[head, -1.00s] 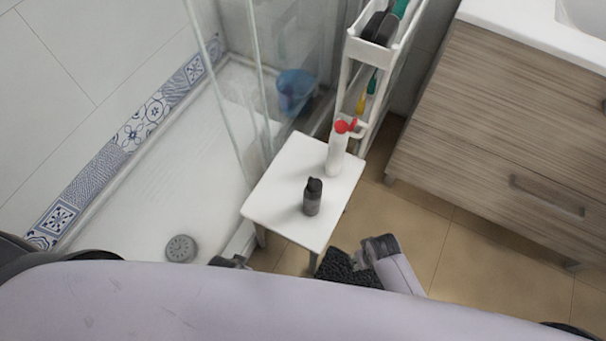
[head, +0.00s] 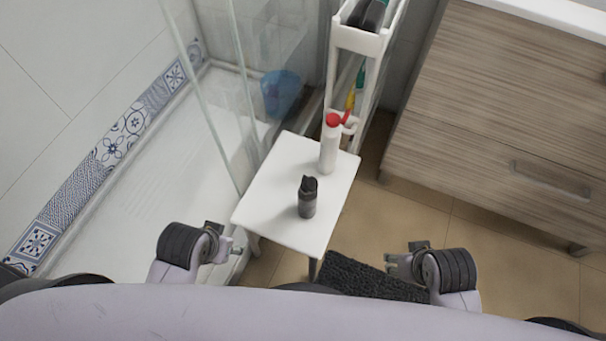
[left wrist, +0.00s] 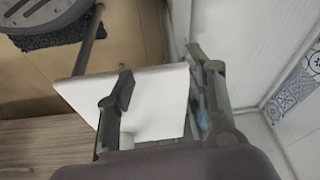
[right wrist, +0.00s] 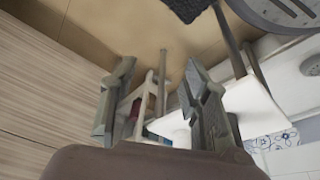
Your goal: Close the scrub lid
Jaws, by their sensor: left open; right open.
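A white bottle (head: 328,152) with a red cap (head: 334,120) stands upright on a small white table (head: 262,212). A red part of the cap sticks out to the right, like a flipped-up lid. A dark bottle (head: 307,203) with a black, uneven top (head: 309,184) stands upright in front of it. I cannot tell which bottle is the scrub. My left gripper (head: 225,246) is open and empty, left of the table's near edge. My right gripper (head: 402,258) is open and empty, right of the table. Both are apart from the bottles. The table shows beyond the left wrist's fingers (left wrist: 165,85).
A narrow white cart (head: 358,38) stands behind the table. A wooden cabinet (head: 470,120) is on the right and a glass shower screen (head: 205,90) on the left. A blue bucket (head: 280,92) is behind the glass. A dark mat (head: 350,277) lies on the floor.

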